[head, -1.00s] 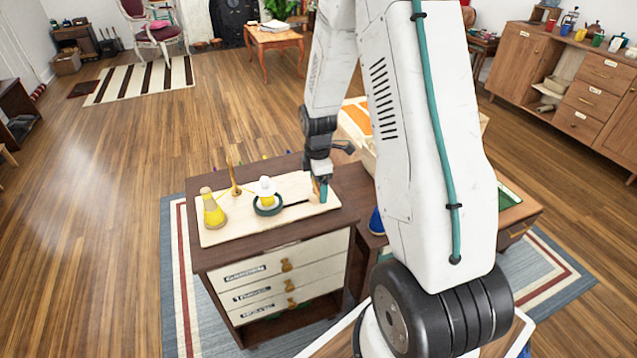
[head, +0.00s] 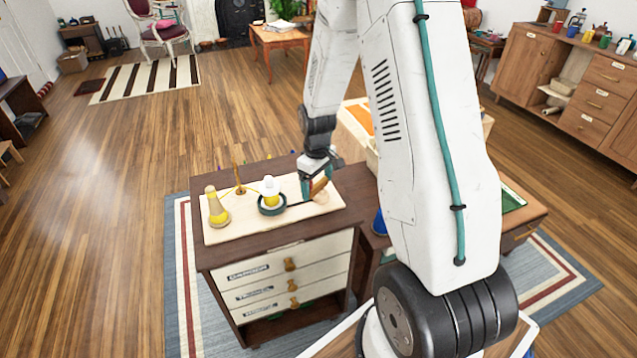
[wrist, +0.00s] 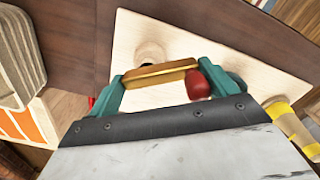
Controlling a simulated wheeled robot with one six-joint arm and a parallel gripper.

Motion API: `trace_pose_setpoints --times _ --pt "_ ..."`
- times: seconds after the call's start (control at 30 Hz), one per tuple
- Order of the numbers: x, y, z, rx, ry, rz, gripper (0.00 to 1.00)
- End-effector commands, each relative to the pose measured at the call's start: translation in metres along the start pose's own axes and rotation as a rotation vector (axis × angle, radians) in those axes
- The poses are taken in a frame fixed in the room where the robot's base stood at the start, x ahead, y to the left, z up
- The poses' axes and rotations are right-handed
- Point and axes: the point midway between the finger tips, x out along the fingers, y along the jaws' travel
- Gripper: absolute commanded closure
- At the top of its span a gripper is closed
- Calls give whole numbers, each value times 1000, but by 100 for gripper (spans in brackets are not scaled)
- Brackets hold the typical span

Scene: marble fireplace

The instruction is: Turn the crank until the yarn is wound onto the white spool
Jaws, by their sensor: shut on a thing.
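The white spool (head: 270,184) stands upright in a dark green ring base (head: 272,208), with yellow yarn around its lower part. A thin yellow strand runs from the wooden guide post (head: 238,178) towards the spool. A yarn cone (head: 216,208) stands at the left, yellow with a tan band; its side also shows in the wrist view (wrist: 297,132). The dark crank arm (head: 298,203) reaches right from the base towards my gripper (head: 315,188). In the wrist view, the teal fingers are shut on the golden wooden crank handle (wrist: 160,73). A red knob (wrist: 198,84) shows beside it.
These stand on a pale board (head: 228,233) on a dark wooden drawer cabinet (head: 200,247). A pale round wooden piece (wrist: 149,54) lies on the board near my fingers. An open box with orange (head: 358,117) stands behind at the right. The floor at left is clear.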

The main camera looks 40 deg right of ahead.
Motion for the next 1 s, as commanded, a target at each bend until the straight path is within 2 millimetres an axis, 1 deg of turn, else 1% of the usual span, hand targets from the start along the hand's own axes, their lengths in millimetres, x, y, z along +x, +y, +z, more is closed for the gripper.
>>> trace_pose_setpoints --times 0.03,0.7,1.0 --pt "-2 2 -3 44 7 4 38" --pt "-2 6 -13 681 9 2 38" --pt "-2 9 -15 934 8 1 38"
